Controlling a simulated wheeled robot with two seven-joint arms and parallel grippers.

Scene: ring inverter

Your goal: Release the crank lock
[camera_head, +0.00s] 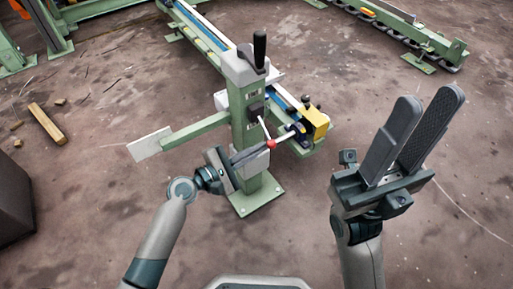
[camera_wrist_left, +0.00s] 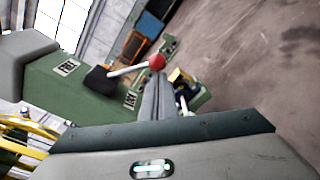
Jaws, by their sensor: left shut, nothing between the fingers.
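The lock lever is a pale rod with a red ball knob (camera_head: 270,144), on the side of a green post (camera_head: 245,132). In the head view the rod slopes down from a black block (camera_head: 257,110) to the ball. In the left wrist view the red ball (camera_wrist_left: 157,61) is just beyond the fingertips. My left gripper (camera_head: 264,148) is shut and empty, its tips close to the ball; I cannot tell whether they touch. A black upright handle (camera_head: 259,48) stands on top of the post. My right gripper (camera_head: 427,100) is open and empty, away from the post.
A green side arm with a pale plate (camera_head: 150,145) sticks out left of the post. A yellow block (camera_head: 315,122) sits right of it on the rail machine. Wooden pieces (camera_head: 46,123) lie on the floor at left. The floor between the post and my right gripper is clear.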

